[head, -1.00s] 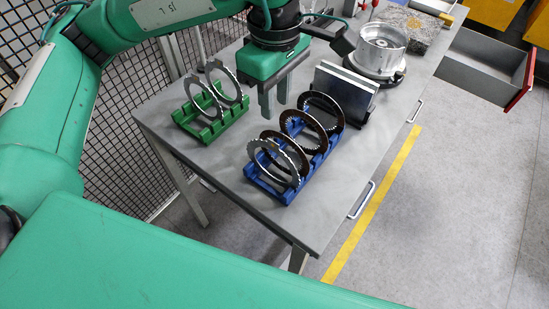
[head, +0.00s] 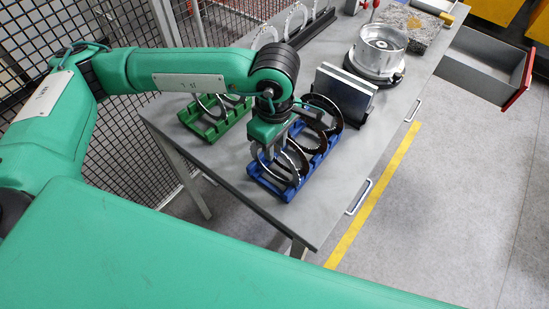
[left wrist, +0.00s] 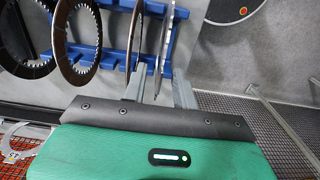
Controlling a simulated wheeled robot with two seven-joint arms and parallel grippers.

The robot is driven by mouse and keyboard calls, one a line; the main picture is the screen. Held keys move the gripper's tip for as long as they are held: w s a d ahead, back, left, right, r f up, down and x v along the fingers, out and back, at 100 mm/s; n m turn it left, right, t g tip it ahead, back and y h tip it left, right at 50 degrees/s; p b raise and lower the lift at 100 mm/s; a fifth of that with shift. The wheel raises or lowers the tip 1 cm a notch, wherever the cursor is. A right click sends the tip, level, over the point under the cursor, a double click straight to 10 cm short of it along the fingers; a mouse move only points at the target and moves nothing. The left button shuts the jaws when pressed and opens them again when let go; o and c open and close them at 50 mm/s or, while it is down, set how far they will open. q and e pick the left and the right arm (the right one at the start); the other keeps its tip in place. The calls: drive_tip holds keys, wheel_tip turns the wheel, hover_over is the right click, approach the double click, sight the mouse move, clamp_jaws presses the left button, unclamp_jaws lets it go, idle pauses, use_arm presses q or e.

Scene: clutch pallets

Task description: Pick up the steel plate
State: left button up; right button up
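A thin grey steel plate (left wrist: 164,48), a toothed ring, stands edge-on at the end of the blue pallet (left wrist: 112,62) in the left wrist view. It also shows partly behind my gripper in the head view (head: 294,178). My left gripper (left wrist: 160,92) is open, pointing down over this end. Its fingers are on either side of the plate's edge, apart from each other. Another plate (left wrist: 134,42) stands beside it, close to the left finger. The blue pallet also shows in the head view (head: 262,178). My right gripper is not in view.
Darker toothed rings (left wrist: 78,38) stand further along the blue pallet. A green pallet (head: 208,128) with grey rings is to its left. A black stand with upright plates (head: 345,92) and a metal housing (head: 380,48) are behind. The table's near right area is bare.

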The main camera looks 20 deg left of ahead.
use_arm(q)
drive_tip(key=shift+f, duration=0.25)
clamp_jaws()
idle(1.3)
